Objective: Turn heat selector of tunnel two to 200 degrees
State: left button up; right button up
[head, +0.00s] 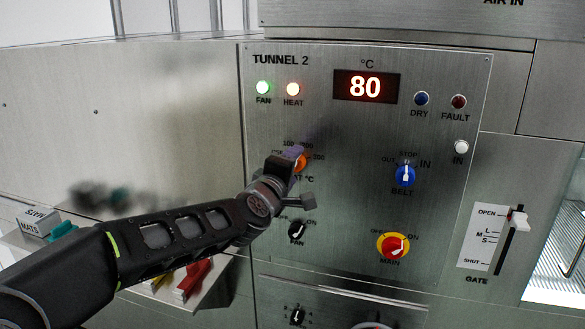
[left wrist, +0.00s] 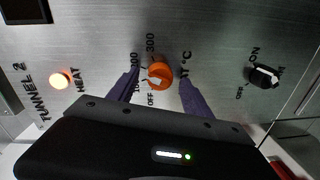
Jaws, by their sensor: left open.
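The orange heat selector knob (head: 301,164) of tunnel two is partly hidden behind my left gripper (head: 296,156) in the head view. In the left wrist view the knob (left wrist: 161,72) shows in full, with marks OFF, 100, 200 and 300 around it. Its white pointer lies toward the OFF and 100 side; the exact reading is unclear. The two purple fingers of my left gripper (left wrist: 159,78) are open, one on each side of the knob. I cannot tell whether they touch it. My right gripper is not in view.
The display (head: 366,87) reads 80. The fan lamp (head: 263,87) and heat lamp (head: 293,89) are lit. A black fan knob (head: 297,229) is below, with a blue belt knob (head: 405,175) and red-yellow main switch (head: 393,246) to the right.

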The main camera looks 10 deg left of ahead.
pick_arm(q)
jog(key=s, duration=0.7)
jog(key=shift+s+a+r+b, duration=0.2)
jog(key=shift+r+b, duration=0.05)
jog(key=shift+b, duration=0.1)
jog(key=s+d+f+m+g+h, duration=0.1)
jog(key=s+d+f+m+g, duration=0.2)
jog(key=f, duration=0.9)
jog(key=s+d+f+m+g, duration=0.15)
jog(key=f+m, duration=0.25)
jog(key=f, duration=0.8)
jog(key=s+d+f+m+g+h, duration=0.1)
jog(key=d+f+m+g, duration=0.25)
jog(key=f, duration=0.85)
jog(key=s+d+f+m+g+h, duration=0.1)
jog(key=s+f+g, duration=0.7)
jog(key=s+f, duration=1.7)
jog(key=s+d+m, duration=0.1)
jog(key=s, duration=0.1)
jog(key=shift+s+d+f+m+g, duration=0.3)
jog(key=shift+s+d+f+m, duration=0.05)
jog(key=shift+s+d+f, duration=0.05)
